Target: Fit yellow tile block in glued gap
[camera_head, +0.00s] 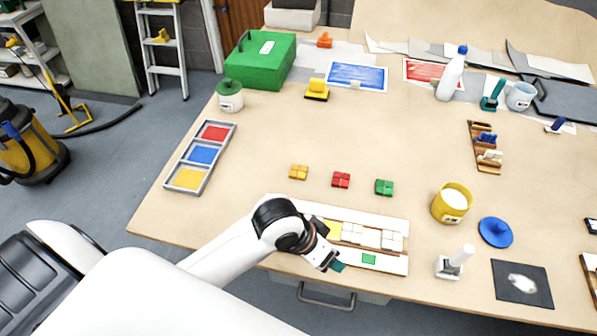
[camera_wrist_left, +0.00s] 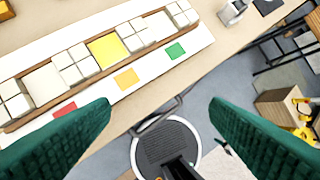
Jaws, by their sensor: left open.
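The yellow tile block (camera_head: 299,172) lies on the table behind the white panel (camera_head: 395,268), left of a red tile block (camera_head: 341,180) and a green one (camera_head: 384,187). The panel holds a row of white tile blocks with gaps. One gap is a flat yellow square (camera_wrist_left: 107,50), seen also in the head view (camera_head: 334,229); it looks like glue and has no block on it. An orange-yellow mark (camera_wrist_left: 126,78) lies in front of it. My left gripper (camera_head: 335,265) is open and empty above the panel's front edge; its teal fingers (camera_wrist_left: 160,125) stand wide apart. My right gripper is out of view.
A yellow cup (camera_head: 452,203), a white-handled tool (camera_head: 455,261) and a blue lid-like disc (camera_head: 495,232) stand right of the panel. A three-compartment colour tray (camera_head: 207,170) lies to the left. The table behind the tile blocks is mostly clear.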

